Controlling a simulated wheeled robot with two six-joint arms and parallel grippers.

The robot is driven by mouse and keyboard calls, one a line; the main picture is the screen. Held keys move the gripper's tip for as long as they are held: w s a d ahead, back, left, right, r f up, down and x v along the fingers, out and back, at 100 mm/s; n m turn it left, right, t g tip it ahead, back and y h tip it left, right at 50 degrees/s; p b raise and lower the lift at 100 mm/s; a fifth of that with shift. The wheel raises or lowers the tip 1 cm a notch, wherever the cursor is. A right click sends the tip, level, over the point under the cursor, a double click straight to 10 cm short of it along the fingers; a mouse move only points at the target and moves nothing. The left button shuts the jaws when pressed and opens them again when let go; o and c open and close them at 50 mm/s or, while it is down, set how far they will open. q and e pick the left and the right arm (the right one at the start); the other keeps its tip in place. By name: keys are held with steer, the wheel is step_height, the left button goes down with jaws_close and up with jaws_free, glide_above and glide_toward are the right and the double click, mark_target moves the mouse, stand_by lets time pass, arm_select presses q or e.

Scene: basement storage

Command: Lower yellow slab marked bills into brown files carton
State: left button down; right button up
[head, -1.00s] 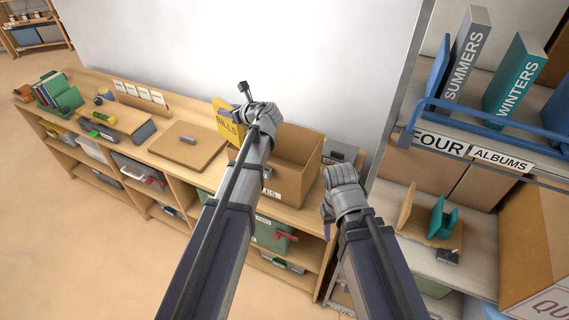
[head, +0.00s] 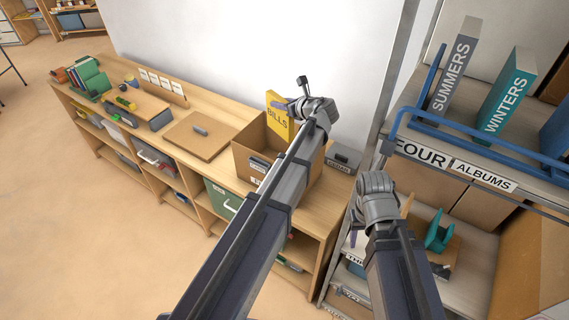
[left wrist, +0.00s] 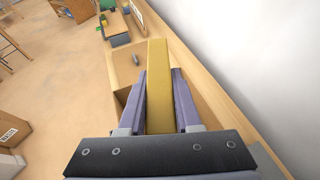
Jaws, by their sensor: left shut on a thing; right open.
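The yellow slab (head: 279,118) marked BILLS stands upright over the brown files carton (head: 243,160) in the head view. Its lower part is hidden behind the carton's wall. My left gripper (head: 302,108) is shut on the slab at its upper right side. My right gripper (head: 372,190) is open and empty, in front of the shelf at the right. Its fingers are mostly hidden.
A flat brown lid (head: 197,136) with a grey handle lies left of the carton on the wooden bench. A grey box (head: 343,157) stands at its right. A metal shelf (head: 490,145) with SUMMERS and WINTERS albums rises at the right. A white wall is behind.

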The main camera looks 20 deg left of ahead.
arm_select(q)
steer(key=shift+w+d, duration=0.1)
steer(key=shift+d, duration=0.2)
steer(key=shift+w+a, duration=0.1)
steer(key=shift+a, duration=0.1)
steer(key=shift+w+a, duration=0.35)
steer(key=shift+a, duration=0.2)
steer(key=shift+f, duration=0.15)
stand_by(0.5)
step_height(320, 180, down, 20)
steer(key=b, duration=2)
stand_by(1.5)
steer(key=shift+s, duration=0.15)
stand_by(0.4)
steer(key=c, duration=0.5)
jaws_free()
